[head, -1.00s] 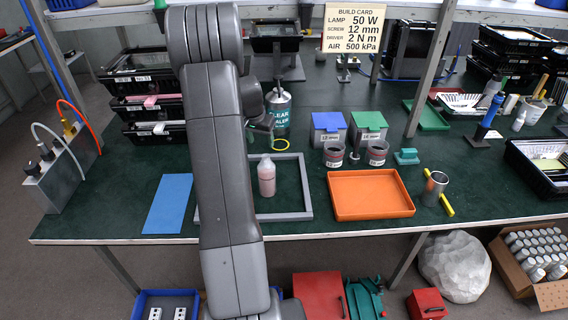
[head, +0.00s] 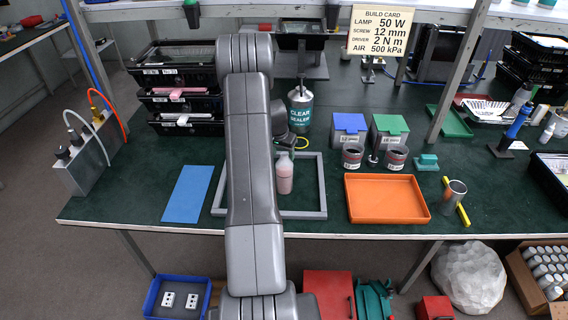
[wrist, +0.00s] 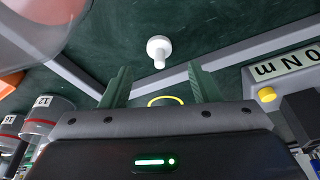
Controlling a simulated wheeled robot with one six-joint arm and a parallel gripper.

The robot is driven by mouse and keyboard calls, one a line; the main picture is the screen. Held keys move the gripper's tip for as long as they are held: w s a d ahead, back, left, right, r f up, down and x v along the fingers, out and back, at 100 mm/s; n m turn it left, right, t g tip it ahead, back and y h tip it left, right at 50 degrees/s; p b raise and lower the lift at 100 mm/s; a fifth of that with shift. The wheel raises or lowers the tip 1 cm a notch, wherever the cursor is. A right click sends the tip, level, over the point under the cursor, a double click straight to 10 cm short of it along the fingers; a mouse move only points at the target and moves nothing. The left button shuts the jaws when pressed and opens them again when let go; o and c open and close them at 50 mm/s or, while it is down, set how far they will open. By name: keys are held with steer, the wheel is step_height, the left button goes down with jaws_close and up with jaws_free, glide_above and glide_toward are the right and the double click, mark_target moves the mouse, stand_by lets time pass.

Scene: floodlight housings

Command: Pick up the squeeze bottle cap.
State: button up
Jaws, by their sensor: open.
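The squeeze bottle cap (wrist: 158,50) is a small white piece with a round disc and a narrow stem. In the wrist view it lies on the dark green bench top, inside the corner of a grey frame (wrist: 235,58). My gripper (wrist: 159,67) is open, with its green fingers either side of the line to the cap and nothing between them. The cap is beyond the fingertips, apart from them. In the head view I cannot make out the cap. The squeeze bottle (head: 284,178), with pink contents, stands upright inside the frame; its blurred side shows in the wrist view (wrist: 45,28).
An orange tray (head: 385,220) and red-banded cups (head: 352,158) are to the right. A blue mat (head: 187,194) and stacked black trays (head: 180,100) are left.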

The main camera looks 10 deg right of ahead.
steer(key=shift+p+x, duration=0.7)
steer(key=shift+x, duration=1.6)
steer(key=c, duration=1.1)
